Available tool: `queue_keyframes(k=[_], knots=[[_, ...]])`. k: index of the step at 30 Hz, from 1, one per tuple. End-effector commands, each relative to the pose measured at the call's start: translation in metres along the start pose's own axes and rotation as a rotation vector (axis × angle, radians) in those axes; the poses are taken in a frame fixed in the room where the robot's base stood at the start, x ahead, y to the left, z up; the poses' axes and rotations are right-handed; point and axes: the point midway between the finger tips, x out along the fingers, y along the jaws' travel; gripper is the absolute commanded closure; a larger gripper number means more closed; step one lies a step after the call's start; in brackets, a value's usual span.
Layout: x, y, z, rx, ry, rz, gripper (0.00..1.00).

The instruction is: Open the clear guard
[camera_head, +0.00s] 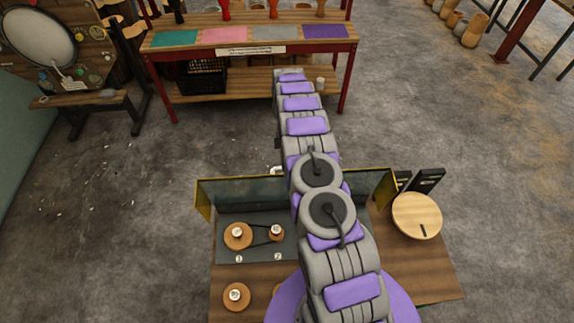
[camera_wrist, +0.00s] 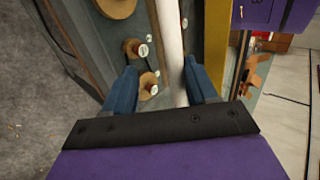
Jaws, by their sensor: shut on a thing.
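The clear guard (camera_head: 240,190) is a see-through panel with yellow end pieces. In the head view it stands at the far side of the wooden bench, behind wooden pulleys (camera_head: 238,236) on a dark plate. A small white piece, apparently its handle (camera_head: 277,171), shows beside my arm. In the wrist view, a white bar (camera_wrist: 170,45) runs between the blue fingers of my gripper (camera_wrist: 160,83), which is shut on it. A yellow edge (camera_wrist: 214,50) is right of the bar. My arm hides the guard's middle and my gripper in the head view.
A round wooden disc (camera_head: 417,216) lies on the bench's right side, near black blocks (camera_head: 428,180). A red-framed table (camera_head: 250,45) with coloured mats stands farther back. Bare concrete floor (camera_head: 190,150) lies between it and the bench.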

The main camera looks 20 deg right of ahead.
Motion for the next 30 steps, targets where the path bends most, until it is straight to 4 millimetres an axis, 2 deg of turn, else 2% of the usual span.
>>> queue_keyframes(k=[20, 30], knots=[[-0.004, -0.009, -0.005, 0.002, -0.002, 0.008, 0.58], [-0.021, -0.026, -0.003, 0.001, -0.001, 0.006, 0.58]])
